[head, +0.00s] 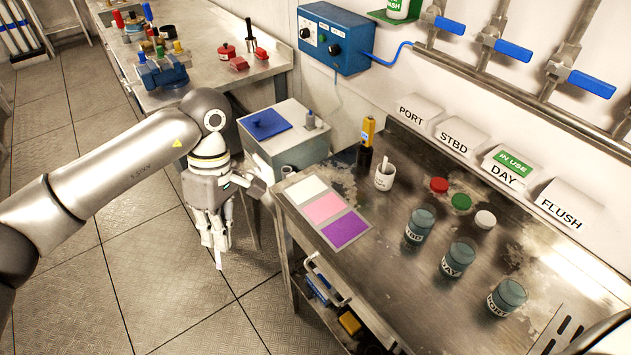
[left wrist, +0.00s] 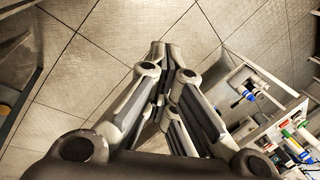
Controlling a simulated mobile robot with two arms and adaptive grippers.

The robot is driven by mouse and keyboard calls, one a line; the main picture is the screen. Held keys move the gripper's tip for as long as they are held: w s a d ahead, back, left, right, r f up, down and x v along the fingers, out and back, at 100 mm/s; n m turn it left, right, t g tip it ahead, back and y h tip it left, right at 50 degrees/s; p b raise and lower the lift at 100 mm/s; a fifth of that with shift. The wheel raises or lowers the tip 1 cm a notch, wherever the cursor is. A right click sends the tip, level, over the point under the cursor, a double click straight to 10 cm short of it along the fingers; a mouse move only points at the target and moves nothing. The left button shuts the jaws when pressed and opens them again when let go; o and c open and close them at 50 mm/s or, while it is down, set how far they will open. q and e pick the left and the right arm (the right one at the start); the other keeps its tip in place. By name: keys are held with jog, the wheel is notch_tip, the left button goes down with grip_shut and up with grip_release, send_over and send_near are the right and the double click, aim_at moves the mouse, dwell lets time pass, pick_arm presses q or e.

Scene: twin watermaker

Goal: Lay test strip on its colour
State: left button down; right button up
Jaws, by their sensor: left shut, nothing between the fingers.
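The colour card (head: 364,217) lies on the steel bench near its left corner, with white, pink and purple fields; nothing lies on them. A white cup (head: 383,182) stands behind the card with a thin pale stick (head: 386,160) upright in it; I cannot tell whether this is the test strip. My left gripper (head: 219,262) hangs fingers down over the floor, left of the bench and apart from the card. It is shut and empty; its closed fingers also show in the left wrist view (left wrist: 166,50). My right gripper is out of view.
Jars labelled STBD (head: 420,226), DAY (head: 458,259) and PORT (head: 507,297) stand on the bench. A yellow-black handheld device (head: 367,140) stands behind the cup. The bench edge lies right of my gripper.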

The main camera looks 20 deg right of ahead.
pick_arm(q)
jog(key=w+d+f+n+h+b, duration=0.1)
jog(key=w+d+n+h, duration=0.45)
jog(key=d+n, duration=0.4)
jog(key=w+d+n+h, duration=0.4)
jog(key=d+n+h, duration=0.2)
jog(key=n, duration=0.6)
jog(key=d+f+n+t+b, duration=0.2)
jog(key=f, duration=0.1)
jog(key=w+d+f+n+t+h+b, duration=0.1)
jog(key=d+f+n+t, duration=0.1)
jog(key=n+t, duration=0.1)
jog(key=w+d+f+n+t+h+b, duration=0.1)
jog(key=d+f+n+t+b, duration=0.1)
jog(key=f, duration=0.1)
jog(key=shift+w+d+f+b, duration=0.2)
jog(key=shift+d+f+b, duration=0.1)
jog(key=shift+f, duration=0.05)
notch_tip(320, 180, down, 2)
jog(key=b, duration=0.2)
jog(key=shift+f+b, duration=0.15)
jog(key=shift+b, duration=0.2)
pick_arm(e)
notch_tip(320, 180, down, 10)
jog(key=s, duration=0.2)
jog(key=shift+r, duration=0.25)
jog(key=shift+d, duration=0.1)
pick_arm(q)
jog(key=c, duration=1.6)
grip_release()
